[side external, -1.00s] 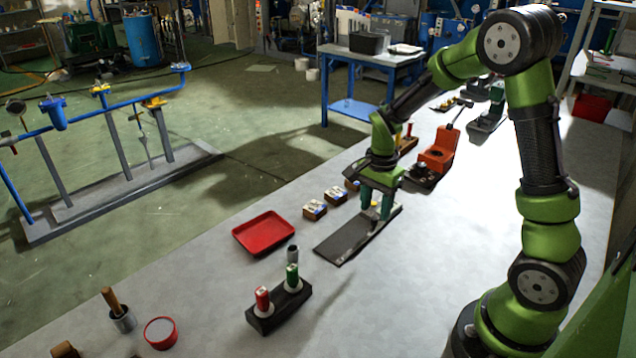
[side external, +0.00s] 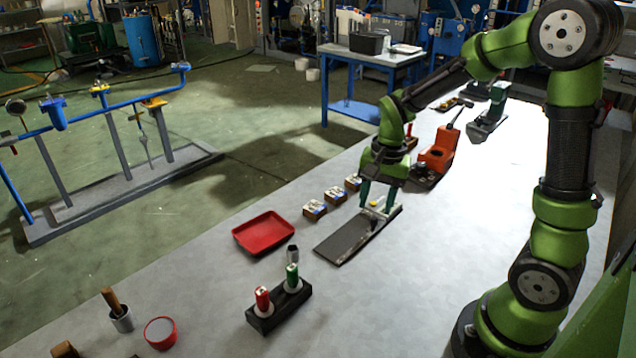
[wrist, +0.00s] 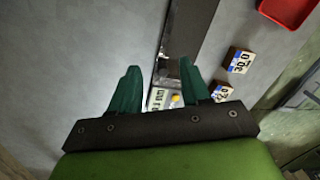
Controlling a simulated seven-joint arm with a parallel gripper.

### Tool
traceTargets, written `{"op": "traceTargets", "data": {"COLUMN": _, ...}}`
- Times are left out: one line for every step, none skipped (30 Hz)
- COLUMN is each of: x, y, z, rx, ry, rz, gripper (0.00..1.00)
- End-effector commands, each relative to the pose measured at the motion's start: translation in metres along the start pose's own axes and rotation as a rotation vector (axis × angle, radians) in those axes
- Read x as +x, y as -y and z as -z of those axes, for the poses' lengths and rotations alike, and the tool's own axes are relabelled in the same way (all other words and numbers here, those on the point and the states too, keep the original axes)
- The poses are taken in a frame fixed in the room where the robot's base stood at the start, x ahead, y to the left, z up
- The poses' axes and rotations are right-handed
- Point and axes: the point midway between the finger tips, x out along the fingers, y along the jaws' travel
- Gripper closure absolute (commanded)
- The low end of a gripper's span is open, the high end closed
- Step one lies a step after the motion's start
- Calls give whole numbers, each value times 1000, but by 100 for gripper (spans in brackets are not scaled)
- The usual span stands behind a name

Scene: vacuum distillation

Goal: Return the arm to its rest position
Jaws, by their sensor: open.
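My gripper (side external: 377,196) has green fingers pointing down and spread apart, with nothing held between them. In the side external view it is over the far end of a dark flat board (side external: 345,241) that carries a small pale device with a yellow button (side external: 374,205). In the wrist view the open fingers (wrist: 163,90) straddle this device (wrist: 160,98), which has a small display. I cannot tell the exact gap between the fingertips and the device.
Small labelled boxes (side external: 315,209) line the board's left side, near a red tray (side external: 263,233). A black holder (side external: 278,307) with a red and a green bottle stands in front. An orange device (side external: 437,154) stands behind. The table's right side is clear.

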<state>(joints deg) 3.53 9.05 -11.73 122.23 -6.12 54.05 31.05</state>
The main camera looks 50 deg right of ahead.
Motion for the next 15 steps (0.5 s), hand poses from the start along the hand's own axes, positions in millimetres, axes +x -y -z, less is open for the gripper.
{"op": "traceTargets", "data": {"x": -13, "y": 1, "z": -12, "rx": -76, "ry": -6, "rz": 40, "gripper": 53}}
{"op": "traceTargets", "data": {"x": -20, "y": 1, "z": -18, "rx": -125, "ry": -11, "rz": 62, "gripper": 53}}
{"op": "traceTargets", "data": {"x": -29, "y": 0, "z": -28, "rx": -188, "ry": -19, "rz": 93, "gripper": 53}}
{"op": "traceTargets", "data": {"x": -36, "y": 0, "z": -35, "rx": -237, "ry": -26, "rz": 117, "gripper": 53}}
{"op": "traceTargets", "data": {"x": -44, "y": 0, "z": -43, "rx": -287, "ry": -37, "rz": 142, "gripper": 53}}
{"op": "traceTargets", "data": {"x": -54, "y": -2, "z": -53, "rx": -354, "ry": -53, "rz": 175, "gripper": 53}}
{"op": "traceTargets", "data": {"x": -61, "y": -4, "z": -61, "rx": -405, "ry": -68, "rz": 200, "gripper": 53}}
{"op": "traceTargets", "data": {"x": -68, "y": -6, "z": -69, "rx": -454, "ry": -85, "rz": 226, "gripper": 53}}
{"op": "traceTargets", "data": {"x": -78, "y": -8, "z": -79, "rx": -519, "ry": -110, "rz": 260, "gripper": 53}}
{"op": "traceTargets", "data": {"x": -84, "y": -11, "z": -86, "rx": -564, "ry": -130, "rz": 284, "gripper": 53}}
{"op": "traceTargets", "data": {"x": -90, "y": -14, "z": -94, "rx": -605, "ry": -151, "rz": 306, "gripper": 53}}
{"op": "traceTargets", "data": {"x": -98, "y": -17, "z": -102, "rx": -655, "ry": -178, "rz": 334, "gripper": 53}}
{"op": "traceTargets", "data": {"x": -103, "y": -19, "z": -108, "rx": -686, "ry": -199, "rz": 355, "gripper": 53}}
{"op": "traceTargets", "data": {"x": -108, "y": -22, "z": -113, "rx": -713, "ry": -218, "rz": 372, "gripper": 53}}
{"op": "traceTargets", "data": {"x": -114, "y": -25, "z": -120, "rx": -741, "ry": -243, "rz": 395, "gripper": 53}}
